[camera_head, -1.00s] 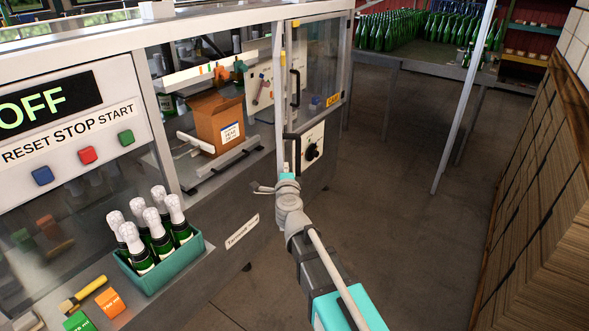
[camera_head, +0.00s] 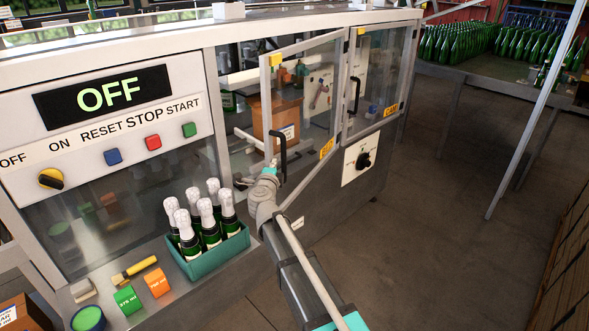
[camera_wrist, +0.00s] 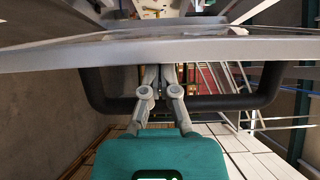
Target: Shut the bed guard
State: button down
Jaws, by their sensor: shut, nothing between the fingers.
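The bed guard (camera_head: 303,92) is a clear hinged door in a grey frame, standing ajar with its free left edge swung out from the machine. Its black bar handle (camera_head: 280,158) is near that edge. My gripper (camera_head: 272,168) is shut and empty, at the lower end of the handle. In the wrist view, the guard's grey frame (camera_wrist: 230,48) crosses the picture with the dark handle (camera_wrist: 225,103) below it. My closed fingers (camera_wrist: 160,75) reach across the handle toward the frame; whether they touch either is unclear.
A second guard door (camera_head: 375,75) to the right looks shut. The control panel (camera_head: 110,120) reads OFF. A teal crate of bottles (camera_head: 222,256) stands on the ledge at left. A cardboard box (camera_head: 277,112) is inside the machine. The floor at right is clear.

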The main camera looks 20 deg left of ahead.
jog(key=shift+w+a, duration=0.2)
jog(key=shift+a, duration=1)
jog(key=shift+w+a, duration=0.15)
jog(key=shift+a, duration=1)
jog(key=v, duration=1.2)
jog(key=shift+w+r, duration=0.1)
jog(key=w+d+r+m+g+y+p, duration=0.1)
jog(key=w+d+m+g+y, duration=0.1)
jog(key=d+m+g+y, duration=0.2)
jog(key=w+d+r+m+g+y+p, duration=0.2)
jog(key=d+g+y, duration=0.3)
jog(key=d+y, duration=0.3)
jog(key=shift+w+d+m+g, duration=0.3)
jog(key=shift+d+m+g, duration=0.1)
jog(key=shift+d+m, duration=0.65)
